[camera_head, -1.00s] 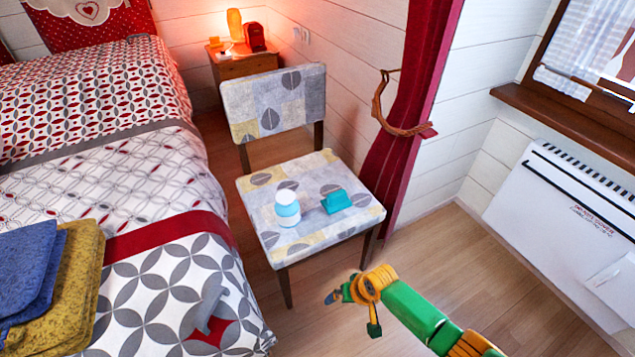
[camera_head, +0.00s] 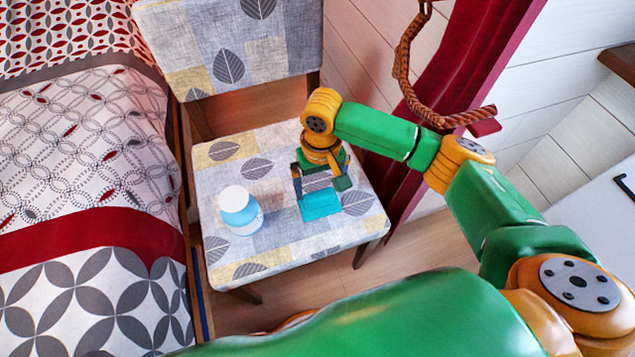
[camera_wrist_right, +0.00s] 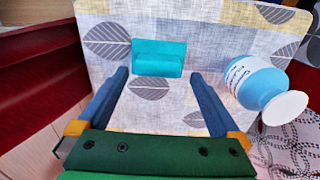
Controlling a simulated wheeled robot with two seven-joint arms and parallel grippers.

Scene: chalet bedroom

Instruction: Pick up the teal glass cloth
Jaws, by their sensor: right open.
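The teal glass cloth (camera_head: 320,204) lies folded on the chair seat (camera_head: 283,256), right of a blue-and-white bottle. My right gripper (camera_head: 318,190) is above the seat, just behind the cloth, with its fingers pointing down. In the right wrist view the cloth (camera_wrist_right: 159,58) lies beyond the fingertips, roughly centred between them. The right gripper (camera_wrist_right: 160,75) is open, with nothing between its fingers. I cannot tell the exact height of the fingertips over the cloth. My left gripper is not in view.
The blue-and-white bottle (camera_head: 239,207) stands on the seat left of the cloth; it also shows in the right wrist view (camera_wrist_right: 258,82). The chair backrest (camera_head: 235,45) rises behind. A bed (camera_head: 80,210) is on the left, a red curtain (camera_head: 480,60) on the right.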

